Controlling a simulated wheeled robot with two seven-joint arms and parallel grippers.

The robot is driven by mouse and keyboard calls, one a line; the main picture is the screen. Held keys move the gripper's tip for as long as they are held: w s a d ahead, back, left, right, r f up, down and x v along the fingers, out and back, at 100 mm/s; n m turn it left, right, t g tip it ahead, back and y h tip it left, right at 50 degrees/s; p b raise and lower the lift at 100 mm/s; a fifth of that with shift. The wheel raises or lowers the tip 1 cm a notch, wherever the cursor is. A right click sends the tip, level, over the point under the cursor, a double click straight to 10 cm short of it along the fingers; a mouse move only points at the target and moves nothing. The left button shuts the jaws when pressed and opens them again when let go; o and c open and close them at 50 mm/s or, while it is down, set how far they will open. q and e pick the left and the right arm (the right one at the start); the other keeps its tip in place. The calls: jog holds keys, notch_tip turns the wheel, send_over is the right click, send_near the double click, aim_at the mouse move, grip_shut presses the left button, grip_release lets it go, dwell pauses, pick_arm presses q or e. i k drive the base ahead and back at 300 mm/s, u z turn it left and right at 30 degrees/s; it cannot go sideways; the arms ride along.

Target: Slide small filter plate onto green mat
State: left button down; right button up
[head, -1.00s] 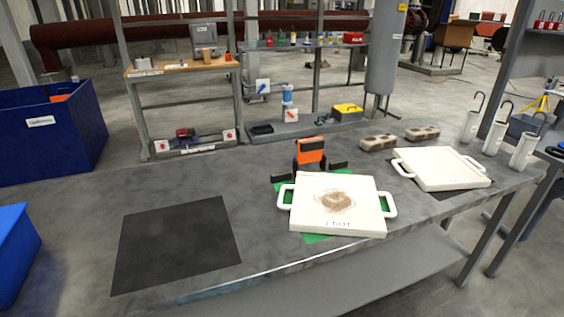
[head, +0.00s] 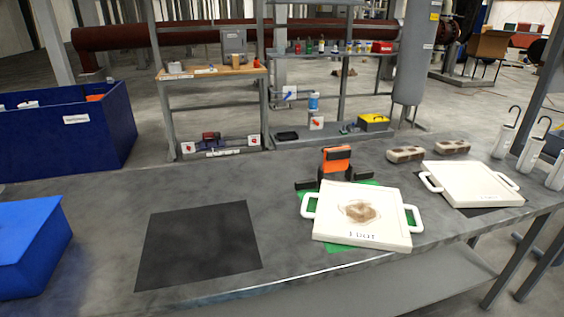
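A white square filter plate (head: 362,226) with two side handles, a brown stain in its middle and blurred lettering lies flat over the green mat (head: 338,247). It covers most of the mat, with green showing around its edges and through the handles. A second white plate (head: 471,182) with two handles and a bare face lies to its right on a dark mat (head: 487,211). I cannot tell for sure which plate is the smaller one. Neither of my grippers is in view.
An empty black mat (head: 198,244) lies on the left of the grey table. An orange and black device (head: 337,160) stands behind the stained plate. White holders (head: 504,140) stand at the right. Blue bins stand left.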

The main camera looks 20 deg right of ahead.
aim_at(352, 214)
jog(key=u, duration=2.5)
jog(key=k, duration=2.15)
jog(key=z, duration=1.55)
